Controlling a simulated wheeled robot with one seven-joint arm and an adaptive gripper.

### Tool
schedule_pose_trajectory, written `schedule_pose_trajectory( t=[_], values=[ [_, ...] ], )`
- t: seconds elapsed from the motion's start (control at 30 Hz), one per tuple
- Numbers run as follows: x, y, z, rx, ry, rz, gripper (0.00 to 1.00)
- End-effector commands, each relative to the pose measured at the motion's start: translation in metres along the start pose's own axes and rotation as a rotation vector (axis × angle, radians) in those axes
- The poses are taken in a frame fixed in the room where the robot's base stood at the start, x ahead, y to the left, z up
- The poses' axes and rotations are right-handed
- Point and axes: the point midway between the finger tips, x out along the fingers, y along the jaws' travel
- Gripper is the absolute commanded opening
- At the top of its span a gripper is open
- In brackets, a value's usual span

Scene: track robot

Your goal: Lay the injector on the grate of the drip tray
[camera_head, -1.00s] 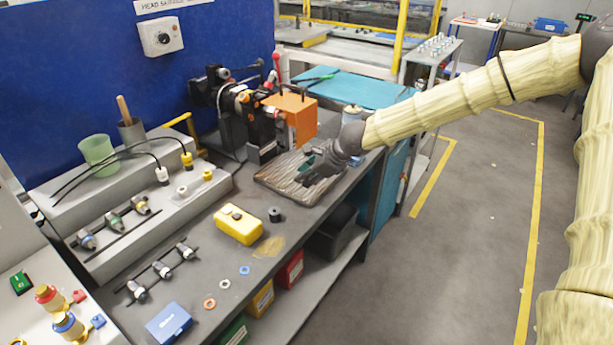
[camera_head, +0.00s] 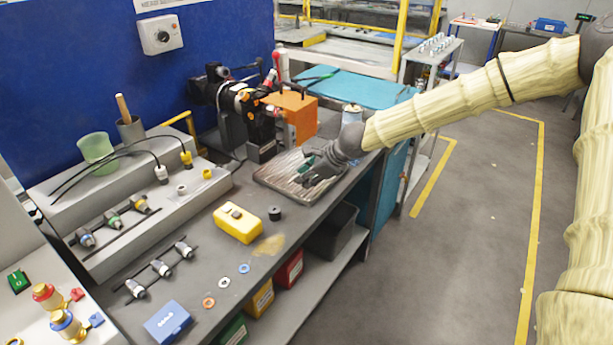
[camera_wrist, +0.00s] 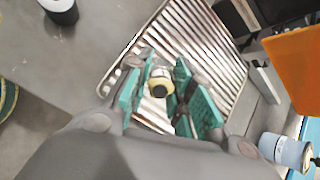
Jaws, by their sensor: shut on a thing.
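My gripper (camera_head: 308,172) is over the drip tray (camera_head: 268,180) at the far part of the bench. In the wrist view, the green-padded fingers of my gripper (camera_wrist: 170,98) are closed around the injector (camera_wrist: 160,84), whose cream and dark round end faces the camera. The slatted metal grate of the drip tray (camera_wrist: 207,45) lies below and behind the injector. In the head view the injector is mostly hidden by my gripper. I cannot tell whether it touches the grate.
An orange box (camera_head: 297,118) and a black machine (camera_head: 235,105) stand just behind the tray. A yellow case (camera_head: 238,224) and a small black cylinder (camera_head: 275,213) lie in front of it. A white-blue can (camera_wrist: 285,150) stands to the right. More injectors (camera_head: 161,268) lie on racks at left.

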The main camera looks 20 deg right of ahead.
Motion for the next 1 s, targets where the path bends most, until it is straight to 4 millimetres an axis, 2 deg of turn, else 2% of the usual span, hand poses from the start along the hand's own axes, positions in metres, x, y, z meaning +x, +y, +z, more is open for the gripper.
schedule_pose_trajectory(
  t=[0.4,0.43,0.53,1.0],
  values=[
    [0.0052,0.0018,-0.004,0.0,0.0,0.0,0.0],
    [0.0045,0.0016,-0.0035,0.0,0.0,0.0,0.28],
    [0.0045,0.0016,-0.0035,0.0,0.0,0.0,0.47],
    [-0.0008,0.0016,-0.0038,0.001,0.0,0.0,0.48]
  ],
)
